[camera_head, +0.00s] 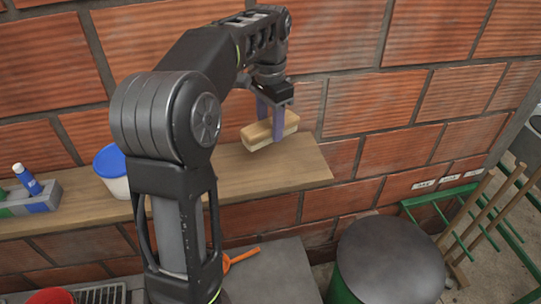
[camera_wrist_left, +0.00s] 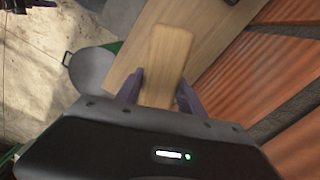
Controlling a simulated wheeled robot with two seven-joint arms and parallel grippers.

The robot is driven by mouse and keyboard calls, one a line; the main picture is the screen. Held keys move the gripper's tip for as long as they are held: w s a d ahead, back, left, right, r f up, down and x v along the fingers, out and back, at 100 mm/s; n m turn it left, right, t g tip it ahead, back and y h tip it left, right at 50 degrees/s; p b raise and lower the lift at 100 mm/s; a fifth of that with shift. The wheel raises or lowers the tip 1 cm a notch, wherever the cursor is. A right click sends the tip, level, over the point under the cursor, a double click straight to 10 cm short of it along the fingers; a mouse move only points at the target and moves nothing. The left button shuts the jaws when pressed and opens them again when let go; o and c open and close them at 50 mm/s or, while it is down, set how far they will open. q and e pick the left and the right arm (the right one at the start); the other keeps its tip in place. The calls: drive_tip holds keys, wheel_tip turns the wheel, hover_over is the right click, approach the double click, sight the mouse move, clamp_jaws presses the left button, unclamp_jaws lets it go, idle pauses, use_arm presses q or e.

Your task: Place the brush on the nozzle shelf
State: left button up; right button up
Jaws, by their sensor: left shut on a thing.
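The brush (camera_head: 270,131) is a light wooden block with a paler lower part. My left gripper (camera_head: 277,122) is shut on it, one finger on each side, close above the right part of the wooden shelf (camera_head: 300,170). I cannot tell whether the brush touches the shelf. In the left wrist view the brush (camera_wrist_left: 166,62) lies between the two purple fingers of the left gripper (camera_wrist_left: 160,92), with the shelf (camera_wrist_left: 205,25) behind it. My right gripper is not in view.
A white tub with a blue lid (camera_head: 113,170) and a grey holder with small bottles (camera_head: 30,197) stand farther left on the shelf. A brick wall (camera_head: 375,105) rises behind. Below are a round grey lid (camera_head: 390,258), an orange tool (camera_head: 240,258) and a green rack (camera_head: 440,205).

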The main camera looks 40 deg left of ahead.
sight(270, 138)
use_arm(q)
drive_tip(key=shift+s+a+f+b, duration=0.15)
drive_tip(key=shift+f+b, duration=0.3)
drive_tip(key=shift+f, duration=0.4)
wheel_tip(270, 138, down, 2)
drive_tip(key=shift+f+p, duration=0.25)
drive_tip(key=shift+p, duration=0.15)
drive_tip(key=shift+f, duration=0.5)
wheel_tip(270, 138, down, 3)
drive_tip(key=shift+p, duration=0.4)
drive_tip(key=shift+f, duration=0.4)
drive_tip(key=shift+f, duration=0.1)
drive_tip(key=o, duration=1.5)
drive_tip(key=shift+c, duration=0.2)
